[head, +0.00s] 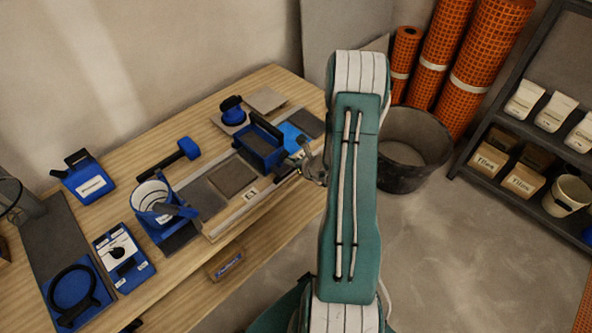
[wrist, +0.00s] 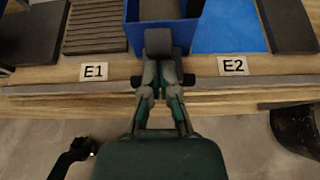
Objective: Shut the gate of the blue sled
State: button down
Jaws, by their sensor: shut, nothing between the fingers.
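The blue sled (head: 258,153) is an open-topped blue box with a dark inside. In the wrist view, the sled (wrist: 131,12) is at the top centre, above the gap between the E1 (wrist: 94,71) and E2 (wrist: 233,65) labels. My gripper (wrist: 159,40) is shut and empty, its fingertips overlapping the sled's near end; I cannot tell whether they touch. The gripper hides that end, so the gate's position is unclear. In the head view, my gripper (head: 303,160) is right of the sled.
A black tub (head: 412,150) stands on the floor to the right.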

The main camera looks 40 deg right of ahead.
aim_at(286, 152)
jog(key=shift+w+a+r+g, duration=0.1)
jog(key=shift+w+r+g, duration=0.3)
jog(key=shift+w, duration=0.3)
jog(key=shift+w+r+g, duration=0.3)
jog(key=shift+w+r, duration=0.05)
jog(key=shift+w, duration=0.35)
jog(key=shift+w+r, duration=0.1)
